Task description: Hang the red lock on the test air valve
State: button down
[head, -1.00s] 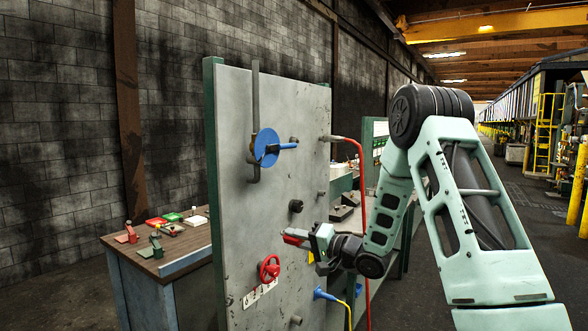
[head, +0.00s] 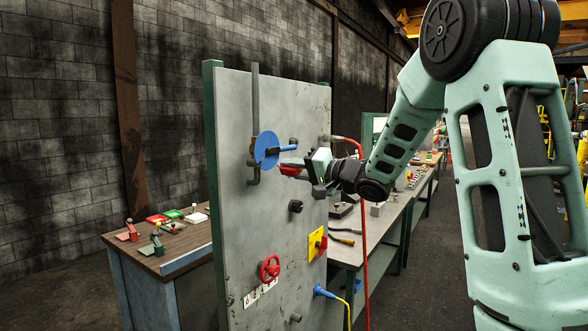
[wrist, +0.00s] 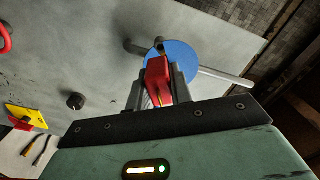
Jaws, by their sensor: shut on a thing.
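My gripper (head: 290,168) is shut on the red lock (head: 289,171), in front of the upper part of the grey panel. In the wrist view the red lock (wrist: 158,80) sits between the two fingers of my gripper (wrist: 159,84). A blue disc (head: 266,150) with a blue handle is mounted on a vertical grey pipe (head: 255,100); it looks like the air valve. In the wrist view the lock's top end overlaps the blue disc (wrist: 185,58). I cannot tell whether they touch.
The grey panel (head: 235,215) carries a red handwheel (head: 269,268), a yellow plate with a red switch (head: 317,243), a blue plug (head: 323,292) and dark knobs. A red hose (head: 364,240) hangs at its right. A bench (head: 150,262) at left holds red and green items.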

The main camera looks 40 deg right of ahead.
aim_at(281, 167)
jog(key=shift+r, duration=0.1)
jog(key=shift+p+x, duration=0.6)
jog(key=shift+x, duration=1.4)
jog(key=c, duration=2.1)
grip_release()
grip_shut()
jog(key=shift+p+x, duration=0.65)
jog(key=shift+x, duration=0.95)
jog(key=o, duration=1.3)
grip_release()
jog(key=shift+o, duration=0.2)
